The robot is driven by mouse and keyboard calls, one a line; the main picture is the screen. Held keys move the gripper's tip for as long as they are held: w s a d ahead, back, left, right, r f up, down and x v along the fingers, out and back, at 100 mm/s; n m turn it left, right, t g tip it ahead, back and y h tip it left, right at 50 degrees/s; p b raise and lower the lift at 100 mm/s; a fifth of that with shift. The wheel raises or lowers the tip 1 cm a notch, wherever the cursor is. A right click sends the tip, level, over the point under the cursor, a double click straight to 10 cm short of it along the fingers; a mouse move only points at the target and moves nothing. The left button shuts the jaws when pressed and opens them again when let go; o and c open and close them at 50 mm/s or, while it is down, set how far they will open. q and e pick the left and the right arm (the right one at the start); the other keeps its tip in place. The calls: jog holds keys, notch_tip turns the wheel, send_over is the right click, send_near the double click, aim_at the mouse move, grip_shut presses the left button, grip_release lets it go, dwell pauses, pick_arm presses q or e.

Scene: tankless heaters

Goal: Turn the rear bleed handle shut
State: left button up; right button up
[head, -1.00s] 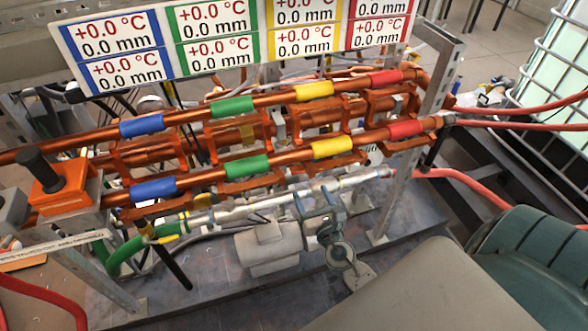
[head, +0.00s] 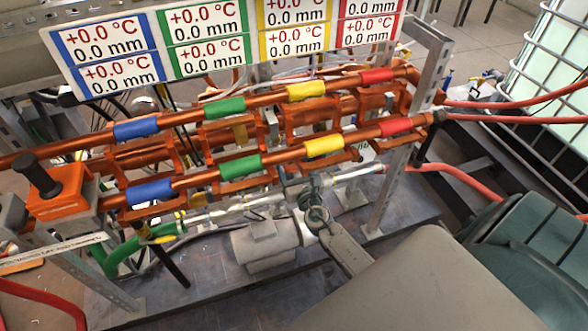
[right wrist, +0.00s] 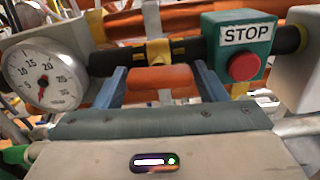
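My right gripper (head: 302,182) is in front of the lower copper pipe rack in the head view, below the front orange pipe. In the right wrist view its two blue fingers (right wrist: 164,84) stand wide apart. An orange cylinder (right wrist: 160,78) shows between and beyond them; I cannot tell whether they touch it. A black bar (right wrist: 185,52) with a yellow clamp (right wrist: 158,52) runs across behind. I cannot tell which part is the rear bleed handle. A black rod handle (head: 174,262) hangs at the lower left in the head view. My left gripper is out of view.
A green box with a red STOP button (right wrist: 244,68) is right of the fingers, and a round gauge (right wrist: 42,75) is left. Orange pipes carry coloured bands, such as the yellow band (head: 324,146). A label board (head: 220,35) hangs above. A grey motor (head: 265,245) stands below.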

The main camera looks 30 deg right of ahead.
jog(key=c, duration=0.6)
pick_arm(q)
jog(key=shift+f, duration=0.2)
pick_arm(e)
jog(key=shift+m, duration=0.3)
jog(key=shift+f+m+b, duration=0.1)
jog(key=shift+m+b, duration=0.6)
jog(key=shift+m, duration=0.2)
jog(key=m+b, duration=0.3)
jog(key=m, duration=0.4)
jog(key=shift+a, duration=0.2)
jog(key=m+b, duration=0.3)
jog(key=m, duration=0.3)
jog(key=shift+r, duration=0.2)
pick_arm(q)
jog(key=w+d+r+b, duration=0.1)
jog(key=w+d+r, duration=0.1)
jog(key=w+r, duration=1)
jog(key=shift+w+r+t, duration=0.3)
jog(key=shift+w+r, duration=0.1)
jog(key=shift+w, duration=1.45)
pick_arm(e)
jog(key=shift+m, duration=0.7)
jog(key=shift+r, duration=0.1)
